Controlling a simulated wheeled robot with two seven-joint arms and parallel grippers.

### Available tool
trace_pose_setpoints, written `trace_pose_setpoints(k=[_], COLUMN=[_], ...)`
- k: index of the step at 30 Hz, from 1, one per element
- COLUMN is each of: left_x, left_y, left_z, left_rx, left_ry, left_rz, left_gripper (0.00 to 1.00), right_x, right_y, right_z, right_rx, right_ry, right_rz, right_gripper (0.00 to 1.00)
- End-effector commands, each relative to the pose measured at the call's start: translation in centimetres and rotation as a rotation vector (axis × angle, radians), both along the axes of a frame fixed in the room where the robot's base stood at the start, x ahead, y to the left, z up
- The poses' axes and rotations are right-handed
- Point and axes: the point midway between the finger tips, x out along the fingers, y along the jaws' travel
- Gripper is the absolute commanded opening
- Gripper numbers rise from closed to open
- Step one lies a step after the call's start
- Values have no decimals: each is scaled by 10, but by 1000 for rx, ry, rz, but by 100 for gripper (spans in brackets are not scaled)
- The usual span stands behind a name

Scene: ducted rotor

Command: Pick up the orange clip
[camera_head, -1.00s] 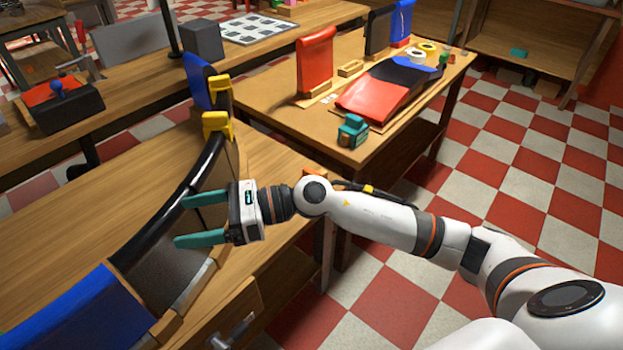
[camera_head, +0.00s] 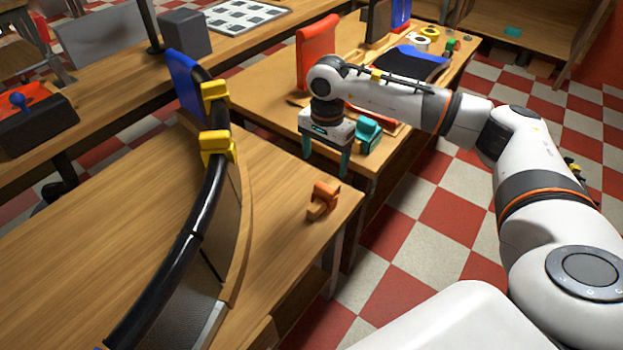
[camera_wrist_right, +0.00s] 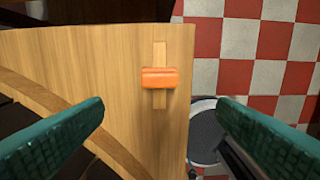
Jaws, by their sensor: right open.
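The orange clip (camera_head: 323,198) sits on the near wooden table (camera_head: 282,205), close to its right edge, with a small light wooden piece under it. In the right wrist view the clip (camera_wrist_right: 160,78) shows from above, ahead of and between the two teal fingers. My right gripper (camera_head: 325,172) is open and empty. It points down, above and beyond the clip in the head view, apart from it. Its fingers also frame the right wrist view (camera_wrist_right: 160,125). My left gripper is not in view.
A curved black-rimmed duct section (camera_head: 195,225) stands left of the clip, with yellow clamps (camera_head: 216,145) on it. Behind my gripper, another table (camera_head: 255,95) holds a teal clamp (camera_head: 368,133) and a red panel (camera_head: 317,50). Bare tabletop surrounds the clip.

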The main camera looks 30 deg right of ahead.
Motion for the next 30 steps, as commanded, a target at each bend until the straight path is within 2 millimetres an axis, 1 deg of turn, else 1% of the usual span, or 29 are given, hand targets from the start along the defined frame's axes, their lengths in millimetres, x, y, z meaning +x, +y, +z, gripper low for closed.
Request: trace_pose_setpoints(k=[2,4,5,9,13,16,19,24,27,30], left_x=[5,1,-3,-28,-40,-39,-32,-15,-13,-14], left_y=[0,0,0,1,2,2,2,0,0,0], left_z=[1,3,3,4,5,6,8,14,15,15], left_rx=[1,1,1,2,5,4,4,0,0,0], left_ry=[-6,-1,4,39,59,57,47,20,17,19], left_rz=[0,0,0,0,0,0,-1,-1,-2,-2], left_gripper=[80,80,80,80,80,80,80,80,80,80], right_x=[-1,-1,-1,-1,-1,0,1,5,5,5], right_y=[-3,-3,-3,-3,-2,-2,-3,-7,-6,-6], right_z=[-6,-16,-21,-46,-62,-68,-76,-103,-114,-119], right_rx=[-7,-8,-8,-7,-6,-6,-5,-5,-5,-5], right_ry=[5,6,7,7,4,3,4,5,4,1], right_rz=[-2,-2,-2,-1,0,-1,-2,-2,-2,-1], right_gripper=[81,81,81,81,81,81,81,81,81,81])
